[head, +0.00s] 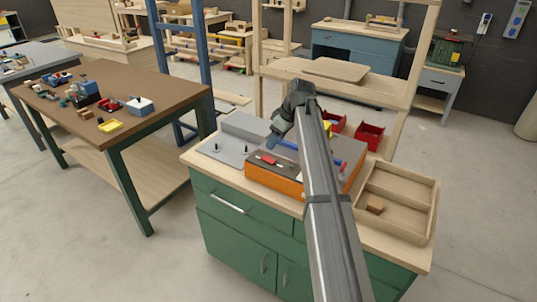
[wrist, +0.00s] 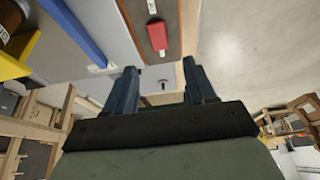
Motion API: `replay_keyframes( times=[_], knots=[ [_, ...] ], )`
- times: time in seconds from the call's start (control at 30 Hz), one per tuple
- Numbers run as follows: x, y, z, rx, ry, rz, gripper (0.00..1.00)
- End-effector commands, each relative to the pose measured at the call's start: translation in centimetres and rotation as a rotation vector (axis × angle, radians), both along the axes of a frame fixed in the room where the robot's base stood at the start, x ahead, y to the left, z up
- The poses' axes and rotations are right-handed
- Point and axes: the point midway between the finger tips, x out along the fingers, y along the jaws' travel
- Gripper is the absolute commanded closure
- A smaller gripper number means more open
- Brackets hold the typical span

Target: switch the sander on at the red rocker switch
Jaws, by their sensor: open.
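The sander (head: 272,182) is an orange-sided machine with a dark strip along its top, standing on a green cabinet. The red rocker switch (head: 268,159) sits on that dark strip near the front left. In the wrist view the red switch (wrist: 157,36) shows beyond the fingertips, near the top middle, with a small white piece beside it on the strip. My gripper (head: 274,141) is above the sander's left part, close to the switch. In the wrist view my gripper (wrist: 161,78) has its two blue fingers spread, with nothing held between them. I cannot tell which way the rocker is tipped.
A blue bar (wrist: 72,30) runs along the sander's top. A grey plate with small posts (head: 228,149) lies left of the sander. A wooden tray (head: 433,205) with a small block stands right. Red bins (head: 370,136) stand behind. My arm hides part of the sander.

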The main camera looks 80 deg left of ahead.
Motion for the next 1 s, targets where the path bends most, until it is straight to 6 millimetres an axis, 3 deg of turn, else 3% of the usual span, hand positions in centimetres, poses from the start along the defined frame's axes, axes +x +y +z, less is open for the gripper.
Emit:
replay_keyframes(
  times=[0.2,0.5,1.0],
  knots=[
    [-1.0,1.1,-3.7,0.000,0.000,0.000,0.45],
    [-2.0,2.1,-7.0,0.001,-0.001,-0.001,0.45],
    [-2.3,2.3,-7.9,0.002,-0.001,-0.001,0.47]
  ],
)
